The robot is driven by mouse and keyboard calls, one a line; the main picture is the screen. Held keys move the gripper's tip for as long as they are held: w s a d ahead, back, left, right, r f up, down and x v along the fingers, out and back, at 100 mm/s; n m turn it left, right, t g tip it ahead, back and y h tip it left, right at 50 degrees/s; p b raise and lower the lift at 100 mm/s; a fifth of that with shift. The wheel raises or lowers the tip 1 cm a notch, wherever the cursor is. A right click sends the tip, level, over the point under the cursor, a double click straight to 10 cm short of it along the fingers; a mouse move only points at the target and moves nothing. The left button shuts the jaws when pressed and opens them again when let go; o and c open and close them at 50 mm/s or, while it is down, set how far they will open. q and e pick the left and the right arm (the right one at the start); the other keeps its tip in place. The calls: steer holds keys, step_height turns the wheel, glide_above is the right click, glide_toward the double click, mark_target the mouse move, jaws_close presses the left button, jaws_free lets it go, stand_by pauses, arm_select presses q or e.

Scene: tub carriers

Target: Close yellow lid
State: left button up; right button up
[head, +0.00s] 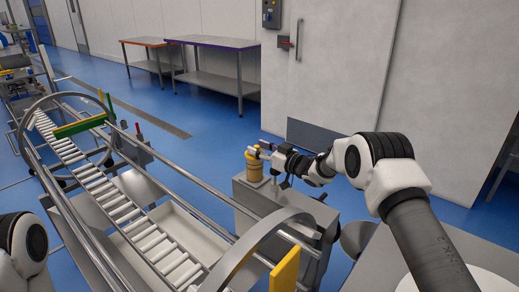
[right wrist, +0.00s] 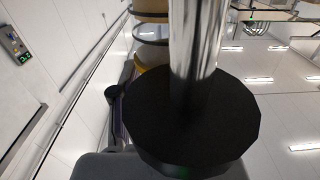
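Whether the lid is seated cannot be told. My left gripper is out of view.
The roller conveyor (head: 122,209) with metal side rails runs along the left. The grey cabinet (head: 305,210) stands beside its rail. A yellow plate (head: 285,270) sits at the near rail end. Steel tables (head: 215,42) stand at the back, with blue floor clear before them.

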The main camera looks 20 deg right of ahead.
steer(key=v, duration=1.2)
